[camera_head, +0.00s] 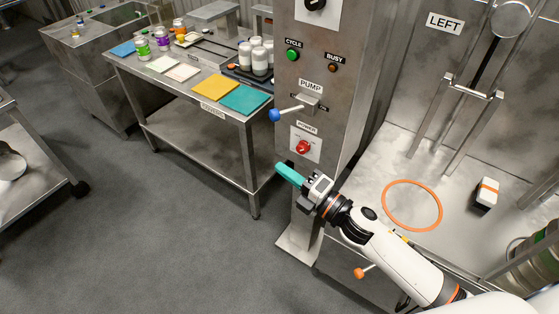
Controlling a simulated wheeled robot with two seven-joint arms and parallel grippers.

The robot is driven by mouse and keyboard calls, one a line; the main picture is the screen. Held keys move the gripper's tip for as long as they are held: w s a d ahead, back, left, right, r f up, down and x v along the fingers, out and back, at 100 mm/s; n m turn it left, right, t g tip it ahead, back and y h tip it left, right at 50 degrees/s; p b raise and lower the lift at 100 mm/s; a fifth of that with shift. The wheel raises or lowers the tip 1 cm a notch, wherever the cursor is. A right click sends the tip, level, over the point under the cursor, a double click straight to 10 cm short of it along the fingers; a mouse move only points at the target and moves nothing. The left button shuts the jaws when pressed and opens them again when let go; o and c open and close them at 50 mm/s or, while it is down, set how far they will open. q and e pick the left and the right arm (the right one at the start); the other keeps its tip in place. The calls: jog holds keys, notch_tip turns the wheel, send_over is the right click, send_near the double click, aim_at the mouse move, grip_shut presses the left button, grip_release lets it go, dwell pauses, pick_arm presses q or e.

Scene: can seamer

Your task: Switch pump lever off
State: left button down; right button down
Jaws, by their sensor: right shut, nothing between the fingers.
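The pump lever is a short metal rod with a blue ball knob (275,115) on the control column, under the PUMP label (311,87). The lever points left from its small housing (308,101). My right gripper (280,168) has teal fingers that are shut and empty. It is in front of the column, below the lever and apart from it in the picture. My left gripper is not in view.
A red knob (302,147) sits below the lever, a green CYCLE button (292,55) above it. A side table with orders cards, cans and a teal sheet (245,99) stands left. An orange ring (411,205) lies on the metal bench right. The floor between is clear.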

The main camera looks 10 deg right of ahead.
jog(key=shift+s+d+f+b, duration=0.15)
jog(key=shift+s+b, duration=0.2)
jog(key=shift+s, duration=1.35)
jog(key=w+d+f+m+g+h, duration=0.1)
jog(key=d+f+m+h, duration=0.25)
jog(key=f, duration=0.65)
jog(key=d+f+m+h, duration=0.3)
jog(key=d+f+m, duration=0.15)
jog(key=f, duration=0.55)
jog(key=s+d+f+m+g+h, duration=0.2)
jog(key=s+f+m, duration=0.2)
jog(key=f, duration=0.4)
jog(key=s+d+f+m+g+h, duration=0.1)
jog(key=s+f+m+g, duration=0.2)
jog(key=f, duration=0.5)
jog(key=s+f+m+g, duration=0.3)
jog(key=s+f, duration=0.3)
jog(key=s, duration=0.4)
jog(key=s+f+m+g+h, duration=0.1)
jog(key=s+f+m+g, duration=0.1)
jog(key=s+f, duration=0.4)
jog(key=s+f+m+g+h, duration=0.1)
jog(key=s+f+m+g, duration=0.2)
jog(key=s+f, duration=0.4)
jog(key=s+a+m, duration=0.1)
jog(key=s, duration=0.8)
jog(key=shift+g, duration=0.3)
